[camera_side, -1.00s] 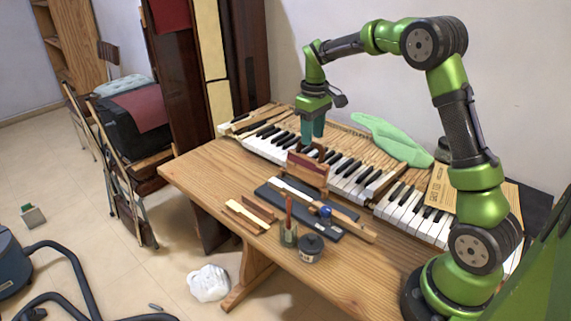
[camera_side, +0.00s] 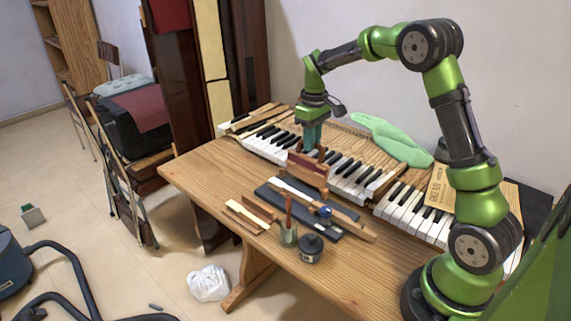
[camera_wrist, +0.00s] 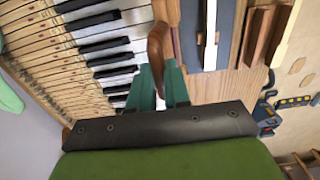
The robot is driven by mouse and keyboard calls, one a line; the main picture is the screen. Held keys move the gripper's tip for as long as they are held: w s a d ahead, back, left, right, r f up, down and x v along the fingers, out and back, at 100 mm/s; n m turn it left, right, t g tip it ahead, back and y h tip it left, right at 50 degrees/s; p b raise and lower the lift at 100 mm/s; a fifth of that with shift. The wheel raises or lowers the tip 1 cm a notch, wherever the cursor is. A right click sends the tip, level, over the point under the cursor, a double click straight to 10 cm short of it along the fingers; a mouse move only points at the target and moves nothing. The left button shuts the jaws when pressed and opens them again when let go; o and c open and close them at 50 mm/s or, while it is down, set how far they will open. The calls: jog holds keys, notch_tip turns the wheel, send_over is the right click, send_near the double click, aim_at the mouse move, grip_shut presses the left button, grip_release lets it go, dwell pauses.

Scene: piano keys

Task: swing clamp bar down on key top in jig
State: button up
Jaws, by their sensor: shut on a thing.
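The jig (camera_side: 345,233) is a dark blue-grey base lying on the bench, and it also shows in the wrist view (camera_wrist: 193,30). A wooden key with a white top (camera_side: 290,192) lies along it. The clamp bar (camera_side: 307,171) is a reddish-brown wooden piece, raised at the jig's far side. My gripper (camera_side: 312,146) is above it, pointing down. In the wrist view my teal fingers (camera_wrist: 160,88) are shut on a curved brown wooden handle (camera_wrist: 156,45), which appears to be the clamp bar's. The bar's hinge and the handle's lower end are hidden.
The keyboard (camera_side: 345,175) runs close behind the jig. Wood strips (camera_side: 247,215), a jar with brushes (camera_side: 288,233) and a dark lidded pot (camera_side: 311,247) stand in front. A green cloth (camera_side: 390,140) lies over the keys' back.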

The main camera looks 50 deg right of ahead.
jog(key=shift+a+r, duration=0.15)
jog(key=shift+a, duration=0.45)
jog(key=shift+a+r, duration=0.15)
jog(key=shift+a, duration=0.55)
jog(key=shift+a, duration=1.2)
jog(key=shift+a+f, duration=0.25)
jog(key=shift+a, duration=0.8)
jog(key=shift+a, duration=0.15)
